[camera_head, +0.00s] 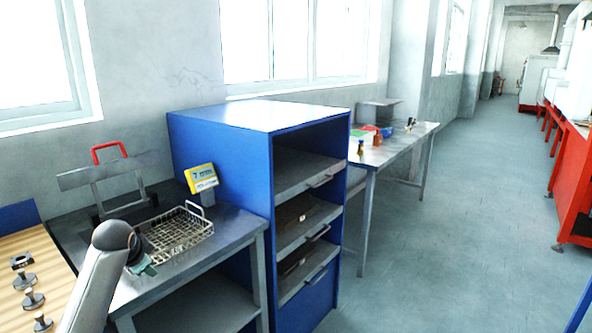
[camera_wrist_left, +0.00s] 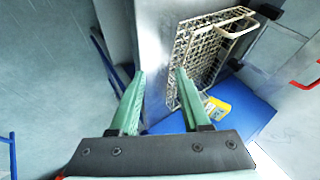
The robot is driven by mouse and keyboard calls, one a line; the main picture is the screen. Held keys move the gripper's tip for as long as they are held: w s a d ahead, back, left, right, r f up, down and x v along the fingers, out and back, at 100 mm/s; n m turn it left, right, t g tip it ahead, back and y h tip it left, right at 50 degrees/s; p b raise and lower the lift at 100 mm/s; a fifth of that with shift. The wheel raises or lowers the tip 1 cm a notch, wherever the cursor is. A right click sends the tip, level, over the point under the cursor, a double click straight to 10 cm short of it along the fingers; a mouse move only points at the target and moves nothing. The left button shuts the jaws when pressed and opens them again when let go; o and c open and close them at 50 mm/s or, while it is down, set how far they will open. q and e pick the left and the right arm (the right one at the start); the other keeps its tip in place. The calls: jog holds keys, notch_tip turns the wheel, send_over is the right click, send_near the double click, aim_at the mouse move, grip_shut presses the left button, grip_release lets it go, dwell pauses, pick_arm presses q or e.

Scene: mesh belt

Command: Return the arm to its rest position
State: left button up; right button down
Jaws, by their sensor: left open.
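My left arm comes in from the bottom left in the head view. My left gripper (camera_head: 146,266) is over the front part of the grey metal table (camera_head: 190,262), just left of the wire basket (camera_head: 192,240), and the arm hides part of it. In the left wrist view the two green fingers of my left gripper (camera_wrist_left: 161,76) stand apart with nothing between them. The wire basket (camera_wrist_left: 194,68) shows just beyond the right finger in that view, and I cannot tell the gap. My right gripper is in neither view.
A yellow sign (camera_head: 202,178) stands behind the basket, beside a blue shelf cabinet (camera_head: 218,165). A grey frame with a red handle (camera_head: 109,150) stands at the back left. A wooden surface (camera_head: 40,265) holds several metal parts. Open floor (camera_head: 450,220) lies right of the cabinet.

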pick_arm(q)
jog(key=s+d+f+h, duration=0.1)
jog(key=s+d+f, duration=0.2)
jog(key=s+f, duration=0.3)
jog(key=s+d+f+n+p, duration=0.1)
jog(key=s+d+f, duration=0.25)
jog(key=f, duration=0.55)
jog(key=s+d+f+h, duration=0.1)
jog(key=s+d+f, duration=0.2)
jog(key=s+f, duration=0.3)
jog(key=s+d+f+n+h, duration=0.1)
jog(key=s+d, duration=0.3)
jog(key=s, duration=0.7)
jog(key=s+d+f+n+t+h+p, duration=0.1)
jog(key=s+d+f+n, duration=0.2)
jog(key=s, duration=0.9)
jog(key=shift+d+f+t+h, duration=0.35)
jog(key=shift+d+f, duration=0.35)
jog(key=shift+d, duration=0.4)
